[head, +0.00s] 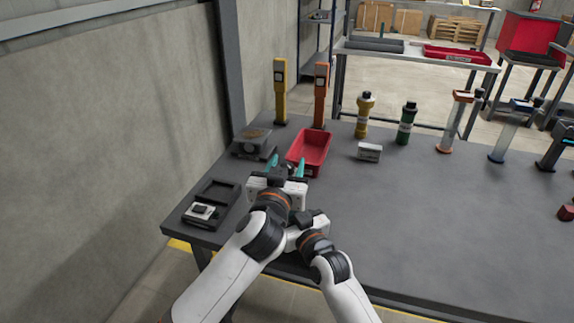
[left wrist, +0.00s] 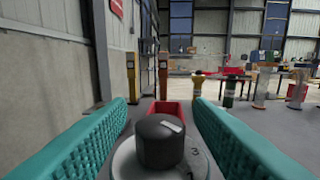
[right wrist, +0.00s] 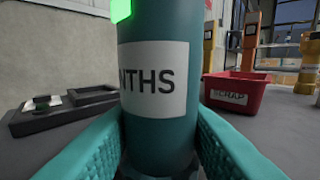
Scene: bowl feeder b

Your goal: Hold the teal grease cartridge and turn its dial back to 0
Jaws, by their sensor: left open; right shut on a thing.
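The teal grease cartridge (right wrist: 158,85) stands upright in the right wrist view, with a white label ending in "NTHS" and a bright green patch near its top. My right gripper (right wrist: 158,128) is shut on it, one pad on each side. In the left wrist view, the cartridge's black dial knob (left wrist: 160,145) sits on a grey face; a "3" shows to its right and a pale mark on the knob's top. My left gripper (left wrist: 160,108) is open, its pads either side of the knob with gaps. In the head view my left gripper (head: 286,166) hides the cartridge.
A red bin (head: 322,148) labelled scrap stands just beyond the grippers. A black tray (head: 226,190) and a dark scale-like device (head: 254,146) lie to the left. Yellow (head: 280,92) and orange posts (head: 321,95) stand behind. The grey bench (head: 420,220) is clear at centre right.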

